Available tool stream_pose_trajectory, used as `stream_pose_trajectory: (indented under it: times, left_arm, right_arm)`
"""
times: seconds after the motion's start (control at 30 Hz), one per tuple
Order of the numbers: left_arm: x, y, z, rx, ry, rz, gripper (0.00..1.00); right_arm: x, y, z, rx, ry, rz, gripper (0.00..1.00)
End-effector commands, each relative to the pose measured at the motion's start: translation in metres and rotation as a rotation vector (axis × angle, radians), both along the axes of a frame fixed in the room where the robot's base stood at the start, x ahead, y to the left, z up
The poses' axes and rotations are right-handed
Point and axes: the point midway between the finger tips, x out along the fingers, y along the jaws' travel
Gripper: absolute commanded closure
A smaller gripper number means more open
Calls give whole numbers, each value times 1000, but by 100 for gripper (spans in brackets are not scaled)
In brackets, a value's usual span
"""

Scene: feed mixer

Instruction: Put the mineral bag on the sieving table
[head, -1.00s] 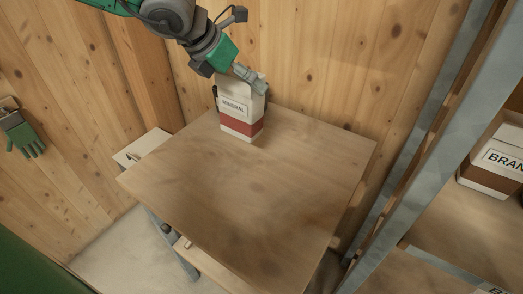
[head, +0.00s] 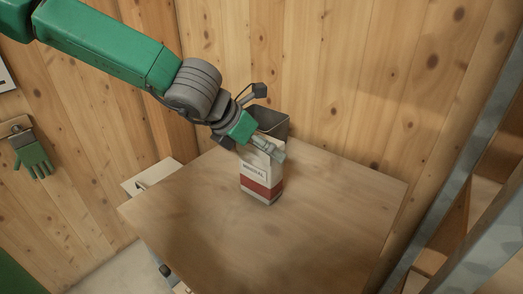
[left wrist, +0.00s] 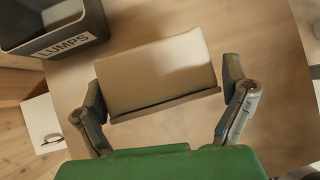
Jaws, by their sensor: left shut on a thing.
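The mineral bag (head: 262,180), white with a red band and a MINERAL label, is upright over the wooden table (head: 200,215). Its bottom is at or very near the tabletop; I cannot tell whether it touches. My left gripper (head: 267,151) is shut on the bag's upper part. In the left wrist view the bag (left wrist: 158,72) shows from its top, between the two fingers of my left gripper (left wrist: 165,80). My right gripper is not in view.
A grey bin (head: 271,121) stands behind the bag at the table's back; it is labelled LUMPS in the left wrist view (left wrist: 50,25). The tabletop's front and right are clear. A metal shelf post (head: 455,190) rises at the right. A green glove (head: 31,153) hangs on the left wall.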

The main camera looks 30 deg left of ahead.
Motion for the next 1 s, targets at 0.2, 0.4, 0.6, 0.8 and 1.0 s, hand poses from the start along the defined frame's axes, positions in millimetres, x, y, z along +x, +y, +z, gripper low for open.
stream_pose_trajectory:
  times: [0.2,0.4,0.6,0.8,1.0]
  left_arm:
    - [0,-3,1,10,3,3,0]
    - [0,-10,3,17,2,0,0]
    - [-7,-2,15,9,-1,2,0]
    - [-30,10,49,2,-3,2,0]
    - [-52,16,81,6,-3,0,0]
  right_arm:
    - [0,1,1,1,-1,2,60]
    - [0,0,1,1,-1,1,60]
    - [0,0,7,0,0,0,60]
    - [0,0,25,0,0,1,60]
    - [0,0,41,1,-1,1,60]
